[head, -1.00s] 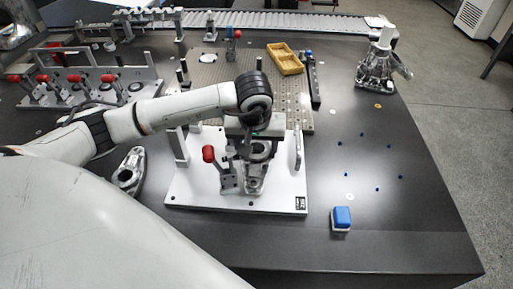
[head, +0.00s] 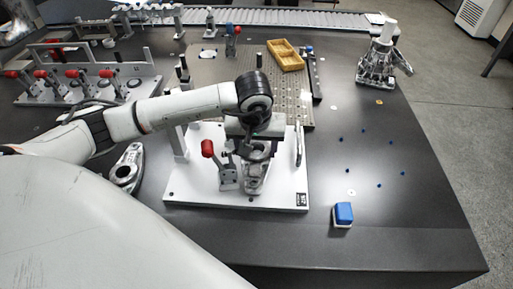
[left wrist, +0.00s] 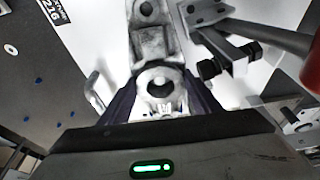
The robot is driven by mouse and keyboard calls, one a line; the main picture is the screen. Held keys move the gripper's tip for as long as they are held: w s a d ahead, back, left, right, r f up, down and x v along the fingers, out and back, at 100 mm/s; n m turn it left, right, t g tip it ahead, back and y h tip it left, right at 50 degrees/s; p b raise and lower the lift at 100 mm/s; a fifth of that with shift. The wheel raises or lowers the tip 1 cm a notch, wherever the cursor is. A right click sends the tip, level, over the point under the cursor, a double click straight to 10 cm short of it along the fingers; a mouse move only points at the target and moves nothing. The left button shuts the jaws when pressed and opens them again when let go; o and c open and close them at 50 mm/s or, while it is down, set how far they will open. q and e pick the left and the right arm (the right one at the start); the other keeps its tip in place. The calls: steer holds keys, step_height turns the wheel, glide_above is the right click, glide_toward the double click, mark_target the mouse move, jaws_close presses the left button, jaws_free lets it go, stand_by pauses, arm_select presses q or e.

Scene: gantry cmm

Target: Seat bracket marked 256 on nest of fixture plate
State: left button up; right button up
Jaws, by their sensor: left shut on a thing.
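The white fixture plate (head: 210,190) lies on the dark table at the centre of the head view, with a red-handled clamp (head: 208,149) on it. My left gripper (head: 256,140) is over the plate, shut on a grey metal bracket (head: 254,178). In the left wrist view, the dark fingers of the gripper (left wrist: 160,100) straddle the ring end of the bracket (left wrist: 152,42), whose body extends over the plate (left wrist: 95,28) beside the clamp. I cannot read a number on the bracket or tell whether it touches the nest. The nest is hidden.
A similar grey bracket (head: 127,168) lies left of the plate. A blue and white block (head: 343,214) stands at the front right. Behind are a perforated plate (head: 215,72), a yellow tray (head: 286,55) and a rack with red-handled clamps (head: 90,88). The right side is mostly clear.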

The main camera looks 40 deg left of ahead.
mark_target(256, 158)
arm_select(q)
steer(key=o, duration=1.4)
steer(key=shift+r, duration=0.1)
steer(key=shift+o, duration=0.8)
steer(key=shift+v, duration=0.85)
steer(key=v, duration=0.7)
steer(key=shift+d+r, duration=0.1)
steer(key=shift+r, duration=0.2)
steer(key=shift+s+r, duration=0.2)
steer(key=shift+r, duration=0.25)
arm_select(e)
steer(key=shift+w+a+r, duration=0.25)
steer(key=shift+a+r, duration=0.15)
steer(key=shift+r, duration=0.35)
